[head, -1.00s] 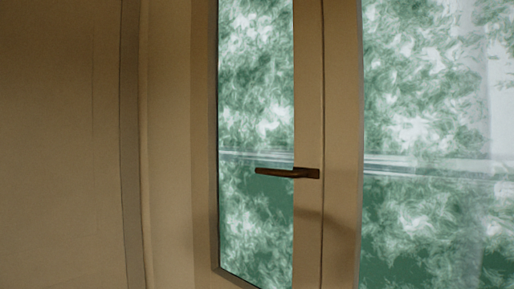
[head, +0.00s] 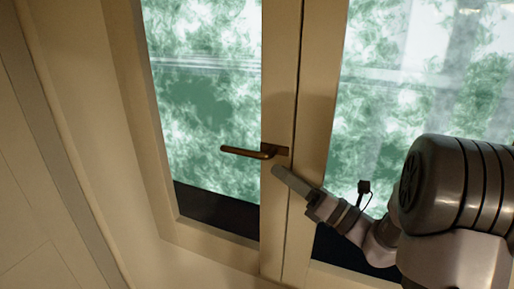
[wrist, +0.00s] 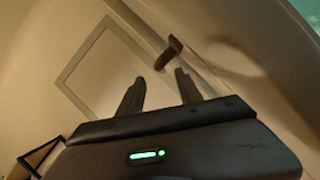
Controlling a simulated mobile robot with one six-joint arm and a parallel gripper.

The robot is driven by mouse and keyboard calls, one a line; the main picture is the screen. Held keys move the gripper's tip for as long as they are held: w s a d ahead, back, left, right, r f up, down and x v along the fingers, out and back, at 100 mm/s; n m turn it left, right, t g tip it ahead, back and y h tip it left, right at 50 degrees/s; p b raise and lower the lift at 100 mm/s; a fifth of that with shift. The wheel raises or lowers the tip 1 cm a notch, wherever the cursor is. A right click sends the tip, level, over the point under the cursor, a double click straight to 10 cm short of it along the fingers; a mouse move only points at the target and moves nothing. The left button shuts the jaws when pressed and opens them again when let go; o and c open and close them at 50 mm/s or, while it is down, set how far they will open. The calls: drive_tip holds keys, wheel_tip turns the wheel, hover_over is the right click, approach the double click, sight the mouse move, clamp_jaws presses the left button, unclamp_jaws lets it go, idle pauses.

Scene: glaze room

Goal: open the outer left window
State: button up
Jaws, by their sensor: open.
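The left window (head: 278,70) has a pale frame around a tall glass pane and looks shut, with a narrow seam on its right side. Its brown handle (head: 250,152) points left, roughly level, from the right stile. My gripper (head: 282,172) reaches in from the right, its tip just below and right of the handle's base. In the wrist view the two dark fingers of my gripper (wrist: 160,78) stand apart with nothing between them. The brown handle (wrist: 168,52) shows just beyond the fingertips. I cannot tell whether they touch.
Another glazed pane (head: 375,95) lies right of the seam, partly behind my arm. A plain beige wall (head: 75,130) stands at the left. In the wrist view a dark-edged frame (wrist: 40,157) shows at the lower left.

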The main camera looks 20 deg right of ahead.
sight(258, 154)
drive_tip(key=p+x, duration=0.1)
drive_tip(key=x, duration=0.7)
drive_tip(key=shift+w+a, duration=0.1)
drive_tip(key=shift+a, duration=0.05)
drive_tip(key=c, duration=0.9)
clamp_jaws()
drive_tip(key=shift+w+r+p, duration=0.1)
drive_tip(key=shift+r+p, duration=0.05)
drive_tip(key=shift+p, duration=0.15)
